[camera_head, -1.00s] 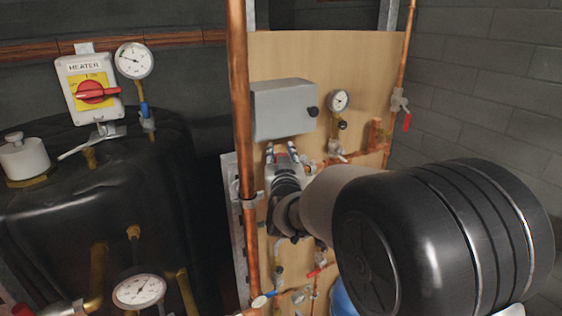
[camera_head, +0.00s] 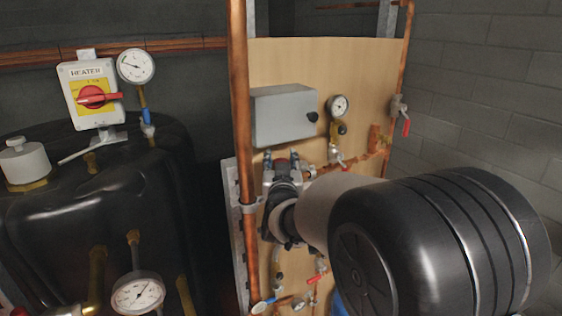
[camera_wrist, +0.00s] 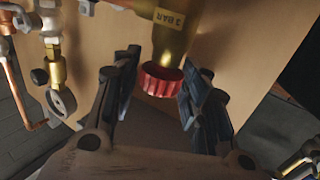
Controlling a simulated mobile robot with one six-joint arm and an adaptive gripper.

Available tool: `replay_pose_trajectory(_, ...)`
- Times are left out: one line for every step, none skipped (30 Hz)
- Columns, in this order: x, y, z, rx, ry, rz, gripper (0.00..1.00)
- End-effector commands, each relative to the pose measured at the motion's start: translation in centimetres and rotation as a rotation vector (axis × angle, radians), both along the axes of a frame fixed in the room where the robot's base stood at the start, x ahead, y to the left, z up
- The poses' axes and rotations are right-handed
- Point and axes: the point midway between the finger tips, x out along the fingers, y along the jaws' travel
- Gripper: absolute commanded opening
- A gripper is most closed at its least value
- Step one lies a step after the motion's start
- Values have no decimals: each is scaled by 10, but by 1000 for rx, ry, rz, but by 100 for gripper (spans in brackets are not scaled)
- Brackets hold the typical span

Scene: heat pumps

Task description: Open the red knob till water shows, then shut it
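The red ribbed knob (camera_wrist: 160,80) is on the end of a brass valve body (camera_wrist: 168,30) marked "3 BAR" in the wrist view. My gripper (camera_wrist: 158,88) is open, with one dark finger on each side of the knob. Gaps show between the knob and both fingers, and nothing is held. In the head view my gripper (camera_head: 282,160) is in front of the wooden board, just below a grey box, with a dark red patch between its fingertips. No water is visible.
The grey box (camera_head: 283,114) sits just above my gripper. A vertical copper pipe (camera_head: 241,120) runs close on the left. A gauge (camera_head: 338,106) and red-handled valve (camera_head: 405,126) are to the right. A black tank (camera_head: 90,200) and heater switch (camera_head: 92,96) stand at far left.

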Motion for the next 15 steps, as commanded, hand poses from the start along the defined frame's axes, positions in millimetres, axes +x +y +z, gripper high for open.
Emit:
replay_pose_trajectory(0, 0, 0, 0, -1, 0, 47)
replay_pose_trajectory(0, 0, 1, 0, -2, 0, 49)
replay_pose_trajectory(0, 0, 1, 0, -2, 0, 52)
replay_pose_trajectory(0, 0, 1, 0, -2, 0, 53)
replay_pose_trajectory(0, 0, 1, 0, -3, 0, 53)
replay_pose_trajectory(0, 0, 1, 0, -3, 0, 53)
replay_pose_trajectory(0, 0, 1, 0, -3, 0, 53)
replay_pose_trajectory(0, 0, 2, 0, -4, 0, 53)
replay_pose_trajectory(0, 0, 2, 0, -4, 0, 53)
replay_pose_trajectory(0, 0, 2, 1, -4, -1, 53)
replay_pose_trajectory(0, 0, 2, 0, -4, -1, 53)
replay_pose_trajectory(0, 0, 2, 1, -4, 0, 53)
replay_pose_trajectory(-1, 0, 2, 1, -4, 0, 53)
replay_pose_trajectory(-2, 0, 2, 1, -4, 0, 53)
replay_pose_trajectory(-5, -1, 2, 0, -4, 0, 53)
